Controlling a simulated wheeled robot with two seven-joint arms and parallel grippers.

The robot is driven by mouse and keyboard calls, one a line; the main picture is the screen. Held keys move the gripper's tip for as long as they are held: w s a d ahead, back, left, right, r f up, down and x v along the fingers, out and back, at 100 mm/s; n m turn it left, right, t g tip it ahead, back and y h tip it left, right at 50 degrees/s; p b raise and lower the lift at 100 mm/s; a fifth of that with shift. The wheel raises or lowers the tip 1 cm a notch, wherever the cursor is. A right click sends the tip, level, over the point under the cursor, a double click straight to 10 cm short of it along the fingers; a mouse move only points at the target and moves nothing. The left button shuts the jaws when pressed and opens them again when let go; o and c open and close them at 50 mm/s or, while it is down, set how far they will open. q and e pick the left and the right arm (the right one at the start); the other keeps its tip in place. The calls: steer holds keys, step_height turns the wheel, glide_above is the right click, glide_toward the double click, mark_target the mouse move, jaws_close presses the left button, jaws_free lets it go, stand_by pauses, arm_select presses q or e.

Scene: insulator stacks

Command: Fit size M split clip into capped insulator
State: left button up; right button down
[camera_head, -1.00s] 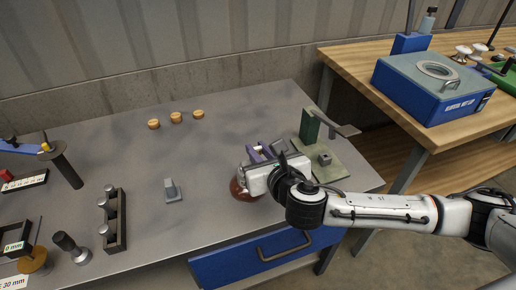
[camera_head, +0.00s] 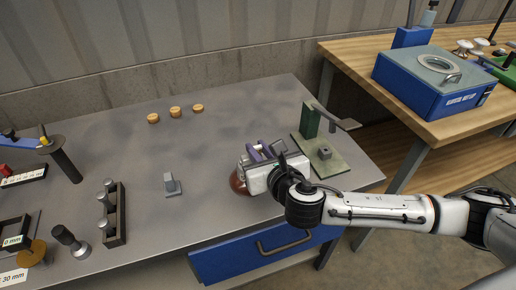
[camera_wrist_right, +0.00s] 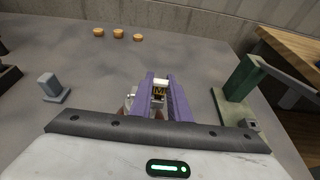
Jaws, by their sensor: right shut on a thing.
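My right gripper (camera_head: 258,151) is low over the front right of the grey table, its purple fingers shut on a small piece. In the right wrist view, this piece, the size M split clip (camera_wrist_right: 159,89), shows a yellow M mark and a pale top between the fingers. A glossy red-brown rounded body, seemingly the capped insulator (camera_head: 238,182), stands beneath and beside the gripper, mostly hidden by it. Whether the clip touches the insulator is hidden. My left gripper is not in view.
A green press-like stand (camera_head: 311,122) with a lever is just right of the gripper. A small grey block (camera_head: 171,185) stands to the left, and a dark rack (camera_head: 114,215) beyond it. Several wooden discs (camera_head: 175,112) lie at the back.

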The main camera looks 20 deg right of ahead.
steer(key=shift+s+f, duration=0.1)
steer(key=shift+f, duration=0.15)
steer(key=c, duration=1.6)
jaws_free()
steer(key=shift+f, duration=0.1)
steer(key=shift+s, duration=0.1)
steer(key=v, duration=1)
steer(key=shift+r, duration=0.4)
